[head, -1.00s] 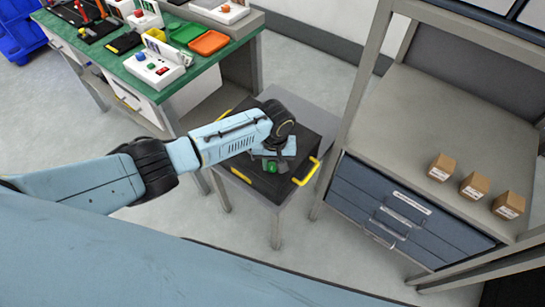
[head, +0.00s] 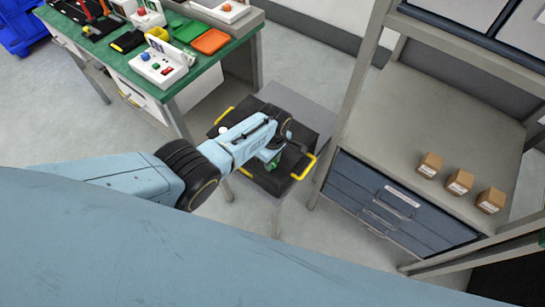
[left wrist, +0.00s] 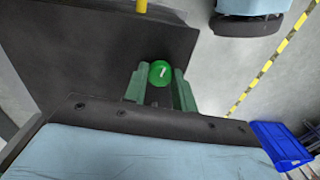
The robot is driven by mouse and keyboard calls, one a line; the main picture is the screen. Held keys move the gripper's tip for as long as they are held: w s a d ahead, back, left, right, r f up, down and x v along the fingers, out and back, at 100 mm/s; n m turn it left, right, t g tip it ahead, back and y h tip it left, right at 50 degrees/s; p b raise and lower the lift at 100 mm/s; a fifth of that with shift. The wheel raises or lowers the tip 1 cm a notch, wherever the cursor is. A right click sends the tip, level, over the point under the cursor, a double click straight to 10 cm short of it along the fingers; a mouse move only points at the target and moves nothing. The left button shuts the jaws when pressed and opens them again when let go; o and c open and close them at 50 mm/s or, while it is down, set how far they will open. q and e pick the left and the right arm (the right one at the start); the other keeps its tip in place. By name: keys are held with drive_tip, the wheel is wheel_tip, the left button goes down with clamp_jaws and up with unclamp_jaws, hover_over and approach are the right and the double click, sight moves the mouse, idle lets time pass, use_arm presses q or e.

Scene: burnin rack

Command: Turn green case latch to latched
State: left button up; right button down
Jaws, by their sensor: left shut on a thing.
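The black case (head: 225,128) with yellow handles (head: 308,168) sits on a grey stand, and its dark top also fills the upper left of the left wrist view (left wrist: 90,50). The round green case latch (left wrist: 159,72) has a short white mark that lies slanted in the left wrist view. My left gripper (left wrist: 160,84), with green fingers, is shut on the latch, one finger on each side. In the head view the gripper (head: 272,160) is over the near right part of the case, and my wrist partly hides it. My right gripper is not in view.
A green-topped bench (head: 196,82) with switch boxes and trays stands at the upper left. A grey rack (head: 440,120) with blue drawers (head: 395,208) and several small brown boxes (head: 459,182) stands right of the case.

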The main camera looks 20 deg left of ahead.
use_arm(q)
drive_tip(key=shift+a+n, duration=0.1)
drive_tip(key=shift+n, duration=0.9)
drive_tip(key=o, duration=1)
drive_tip(key=shift+p, duration=0.3)
